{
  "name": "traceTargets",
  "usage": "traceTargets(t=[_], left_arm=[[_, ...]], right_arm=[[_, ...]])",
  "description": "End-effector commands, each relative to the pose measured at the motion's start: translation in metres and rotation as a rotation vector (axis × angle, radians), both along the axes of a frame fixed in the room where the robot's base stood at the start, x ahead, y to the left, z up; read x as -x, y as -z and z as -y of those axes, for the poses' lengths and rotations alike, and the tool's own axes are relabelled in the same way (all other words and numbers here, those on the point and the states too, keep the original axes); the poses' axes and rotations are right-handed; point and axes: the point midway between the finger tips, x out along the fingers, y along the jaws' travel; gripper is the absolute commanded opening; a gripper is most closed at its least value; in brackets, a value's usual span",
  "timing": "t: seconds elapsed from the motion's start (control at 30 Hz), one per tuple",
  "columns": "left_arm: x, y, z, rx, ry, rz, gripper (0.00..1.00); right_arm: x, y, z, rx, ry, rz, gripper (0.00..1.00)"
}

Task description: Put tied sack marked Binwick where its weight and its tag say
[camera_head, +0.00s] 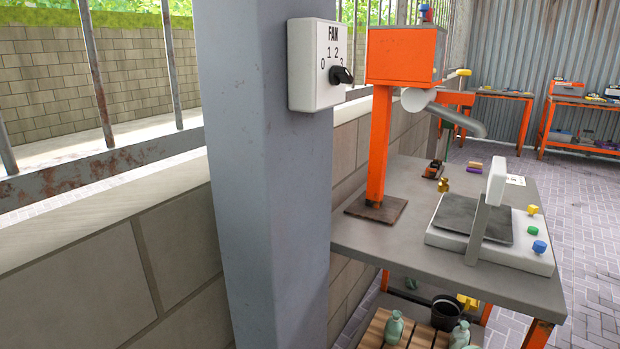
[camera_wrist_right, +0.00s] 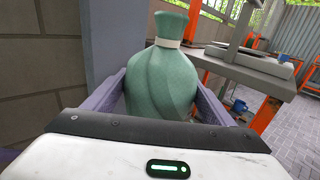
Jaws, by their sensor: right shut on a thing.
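A green tied sack (camera_wrist_right: 165,80) with a pale band around its neck fills the middle of the right wrist view. My right gripper (camera_wrist_right: 163,97) is shut on it, with one purple finger on each side of its body. The sack is upright, and no name or tag can be read on it. A scale (camera_head: 478,232) with a dark plate and an upright white display stands on the grey table (camera_head: 385,250) in the head view. The plate looks empty. Neither gripper shows in the head view.
A grey pillar (camera_head: 262,150) with a FAN dial box (camera_head: 316,65) stands left of the table. An orange machine (camera_head: 400,55) rises from the table. Several green sacks (camera_head: 394,328) and a black bucket (camera_head: 445,312) are below, by a wooden pallet (camera_head: 375,327). Orange workbenches stand behind.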

Motion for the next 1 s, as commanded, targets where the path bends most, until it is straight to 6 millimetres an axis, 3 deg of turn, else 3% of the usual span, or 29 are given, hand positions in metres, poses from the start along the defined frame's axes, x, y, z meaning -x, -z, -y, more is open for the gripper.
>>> traceTargets(t=[0.4, 1.0], left_arm=[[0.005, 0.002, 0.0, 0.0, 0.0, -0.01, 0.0], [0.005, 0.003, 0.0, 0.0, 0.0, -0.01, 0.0]], right_arm=[[0.026, 0.016, -0.016, -0.001, -0.172, 0.006, 0.28], [0.041, 0.024, -0.024, -0.002, -0.257, 0.009, 0.28]])
